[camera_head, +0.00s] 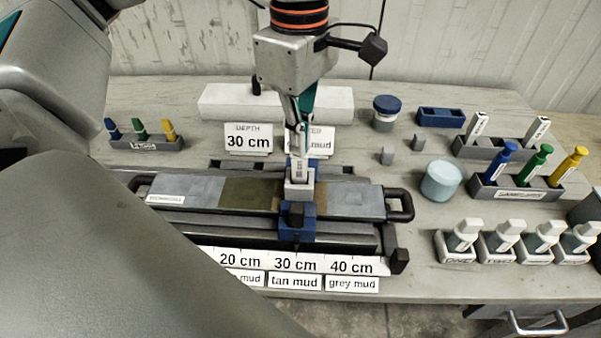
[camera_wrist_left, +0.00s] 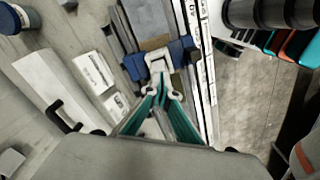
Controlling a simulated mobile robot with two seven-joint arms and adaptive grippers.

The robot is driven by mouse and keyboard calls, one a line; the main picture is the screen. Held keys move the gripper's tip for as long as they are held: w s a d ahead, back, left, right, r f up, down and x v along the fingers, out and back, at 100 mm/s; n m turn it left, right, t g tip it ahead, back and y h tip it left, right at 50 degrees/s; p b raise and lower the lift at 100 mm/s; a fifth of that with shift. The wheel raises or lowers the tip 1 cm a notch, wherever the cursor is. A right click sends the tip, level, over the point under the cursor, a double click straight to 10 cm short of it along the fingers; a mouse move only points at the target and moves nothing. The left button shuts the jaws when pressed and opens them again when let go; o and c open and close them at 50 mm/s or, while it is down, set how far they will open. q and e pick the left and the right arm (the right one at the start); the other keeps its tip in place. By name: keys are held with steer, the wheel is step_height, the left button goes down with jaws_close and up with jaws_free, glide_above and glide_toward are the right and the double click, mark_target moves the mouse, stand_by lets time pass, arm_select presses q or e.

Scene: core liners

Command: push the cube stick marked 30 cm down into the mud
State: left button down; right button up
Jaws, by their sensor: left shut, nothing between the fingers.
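The cube stick (camera_head: 299,185) is a pale grey block with a narrower upright part and a small dark mark. It stands in a blue guide (camera_head: 298,222) that straddles the mud-filled core liner (camera_head: 345,200), in line with the 30 cm mark. My left gripper (camera_head: 301,140) points down right over the stick, shut and empty. In the left wrist view its teal fingers (camera_wrist_left: 161,88) come together at the pale stick top (camera_wrist_left: 157,62). I cannot tell whether they touch it. The stick's lower end is hidden. My right gripper is not in view.
A ruler (camera_head: 268,261) with mud labels runs along the front. A depth card (camera_head: 248,139) reading 30 cm stands behind the liner. Racks of coloured sticks (camera_head: 518,190) and several white-topped containers (camera_head: 460,244) fill the right side. A pale blue round tub (camera_head: 440,180) stands near the liner.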

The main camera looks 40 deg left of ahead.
arm_select(q)
steer(key=shift+f, duration=0.6)
stand_by(0.4)
steer(key=shift+r, duration=0.1)
steer(key=shift+r+p, duration=1.3)
steer(key=shift+r, duration=0.65)
steer(key=shift+r+p, duration=1.3)
steer(key=shift+r, duration=0.25)
steer(key=shift+f, duration=0.1)
